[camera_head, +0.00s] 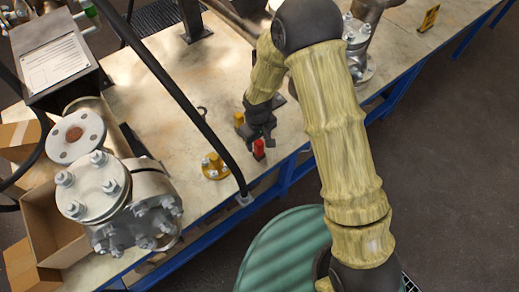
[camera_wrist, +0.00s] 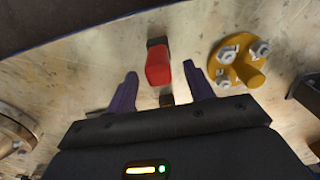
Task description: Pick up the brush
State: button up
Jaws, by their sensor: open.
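A small red object with a dark end, which looks like the brush (camera_wrist: 158,68), is between and just beyond my open fingers in the wrist view. In the head view the red brush (camera_head: 259,148) is on the table near its front edge, right below my gripper (camera_head: 263,135). My gripper's purple fingers (camera_wrist: 160,78) stand apart on either side of the brush, with nothing held. I cannot tell whether the fingertips have reached down to its level. Bristles are not clearly visible.
A yellow flange with bolts (camera_head: 215,167) is close by on the table (camera_head: 165,95). A small yellow-orange item (camera_head: 239,119) stands behind my gripper. A black bar (camera_head: 175,90) crosses to the table edge. A large flanged vessel (camera_head: 120,200) stands left; a green drum (camera_head: 285,250) is in front.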

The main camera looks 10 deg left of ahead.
notch_tip(320, 180, down, 4)
jog(key=shift+d+r, duration=0.1)
jog(key=shift+d, duration=0.05)
jog(key=shift+c, duration=0.4)
jog(key=c, duration=1)
